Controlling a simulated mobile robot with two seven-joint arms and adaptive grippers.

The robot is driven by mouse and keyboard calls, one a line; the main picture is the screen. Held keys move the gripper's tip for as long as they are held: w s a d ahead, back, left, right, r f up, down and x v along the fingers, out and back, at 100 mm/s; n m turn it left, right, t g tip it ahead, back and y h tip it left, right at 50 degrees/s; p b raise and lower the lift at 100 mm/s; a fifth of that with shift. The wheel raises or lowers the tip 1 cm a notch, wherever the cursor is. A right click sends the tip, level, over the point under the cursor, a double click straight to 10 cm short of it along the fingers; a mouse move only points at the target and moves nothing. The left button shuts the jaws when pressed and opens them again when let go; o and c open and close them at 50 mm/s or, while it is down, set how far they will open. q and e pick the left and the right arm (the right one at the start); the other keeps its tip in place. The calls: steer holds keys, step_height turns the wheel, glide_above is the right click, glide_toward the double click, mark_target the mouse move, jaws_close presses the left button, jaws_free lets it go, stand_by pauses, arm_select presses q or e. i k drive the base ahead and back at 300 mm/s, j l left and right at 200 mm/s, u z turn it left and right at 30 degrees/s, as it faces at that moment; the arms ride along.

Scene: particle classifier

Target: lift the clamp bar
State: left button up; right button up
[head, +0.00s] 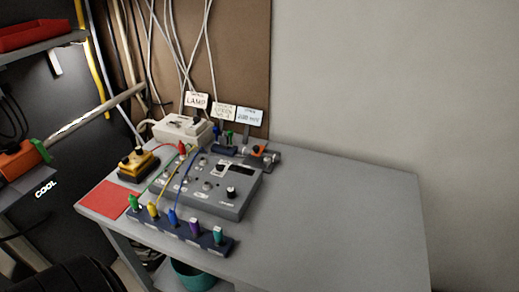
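A dark grey bar with an orange part (259,149) lies behind the control box, at the back edge of the table; it may be the clamp bar, but it is too small to be sure. The grey control box (228,207) has knobs and a small dark display. A dark strip (182,233) along the table's front holds several coloured plugs, green, yellow, blue, purple and teal. Wires run from some plugs up to the box. Neither of my grippers is in view.
The grey table (345,215) is bare on its right side. A yellow-topped black box (138,165), a red mat (110,199) and a white power unit (184,129) sit at its left. Label cards stand behind. A teal bin (196,277) is below the table.

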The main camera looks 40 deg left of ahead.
mark_target(258, 150)
steer(key=k+j+z, duration=0.1)
steer(key=j, duration=0.25)
steer(key=k+j+z, duration=0.1)
steer(key=j, duration=0.25)
steer(key=k+j+z, duration=0.1)
steer(key=j, duration=0.2)
steer(key=k+j, duration=0.1)
steer(key=j, duration=0.25)
steer(key=z, duration=0.05)
